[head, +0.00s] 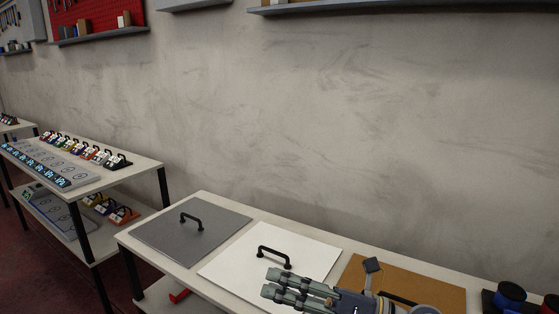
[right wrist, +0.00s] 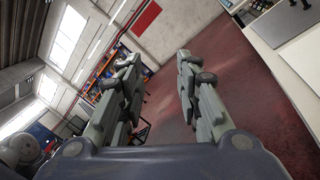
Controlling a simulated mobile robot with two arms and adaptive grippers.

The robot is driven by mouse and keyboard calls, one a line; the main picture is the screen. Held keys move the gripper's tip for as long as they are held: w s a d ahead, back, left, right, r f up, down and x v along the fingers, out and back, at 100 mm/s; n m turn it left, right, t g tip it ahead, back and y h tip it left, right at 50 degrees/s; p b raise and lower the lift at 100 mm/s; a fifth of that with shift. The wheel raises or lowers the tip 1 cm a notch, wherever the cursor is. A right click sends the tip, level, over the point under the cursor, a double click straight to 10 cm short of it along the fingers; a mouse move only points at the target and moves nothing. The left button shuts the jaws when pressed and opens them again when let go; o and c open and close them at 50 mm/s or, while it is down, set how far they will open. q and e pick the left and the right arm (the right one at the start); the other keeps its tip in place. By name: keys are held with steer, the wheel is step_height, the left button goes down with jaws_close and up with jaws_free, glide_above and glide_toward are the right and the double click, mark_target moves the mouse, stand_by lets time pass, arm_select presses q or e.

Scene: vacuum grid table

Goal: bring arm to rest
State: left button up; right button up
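My right gripper (head: 268,283) is over the front part of the table (head: 218,200) in the head view, pointing left. It hangs in front of the white panel and the brown panel and hides parts of both. In the right wrist view my right gripper (right wrist: 157,60) has its two fingers apart with nothing between them, and the red floor (right wrist: 235,90) shows beyond. My left gripper is in neither view.
A grey panel (head: 160,233), a white panel (head: 222,268) and a brown panel (head: 435,290) lie on the table, with black handles. Blue and black round items (head: 510,292) stand at the right. A shelf table (head: 140,166) stands at the left. The wall is behind.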

steer(key=w+d+r+m+t+h, duration=0.1)
steer(key=w+d+m+t+h, duration=0.1)
steer(key=d+m+t+h, duration=0.45)
steer(key=w+d+r+m+t+h, duration=0.1)
steer(key=w+d+r+m+t, duration=0.15)
steer(key=m+t, duration=0.8)
steer(key=s+d+f+m+g+h, duration=0.3)
steer(key=d+f+m+g+h, duration=0.25)
steer(key=f+m, duration=0.4)
steer(key=s+d+f+m+g+h, duration=0.35)
steer(key=d+f+m+h, duration=0.35)
steer(key=f+m, duration=0.3)
steer(key=s+a+f+m+g+y, duration=0.1)
steer(key=s+f+m+g, duration=0.1)
steer(key=s+f+g, duration=0.5)
steer(key=s+f+m+g+y, duration=0.1)
steer(key=s+f+m+g, duration=0.15)
steer(key=s+f, duration=0.8)
steer(key=s+f+n+g, duration=0.1)
steer(key=s+f, duration=0.1)
steer(key=f, duration=1)
steer(key=s+f+g, duration=0.1)
steer(key=s+f, duration=0.2)
steer(key=f, duration=0.8)
steer(key=s+d+f+g, duration=0.1)
steer(key=s+d+f, duration=0.1)
steer(key=s+f, duration=1.4)
steer(key=shift+s+d+f+n, duration=0.15)
steer(key=shift+s+f+n, duration=0.15)
steer(key=shift+f, duration=0.35)
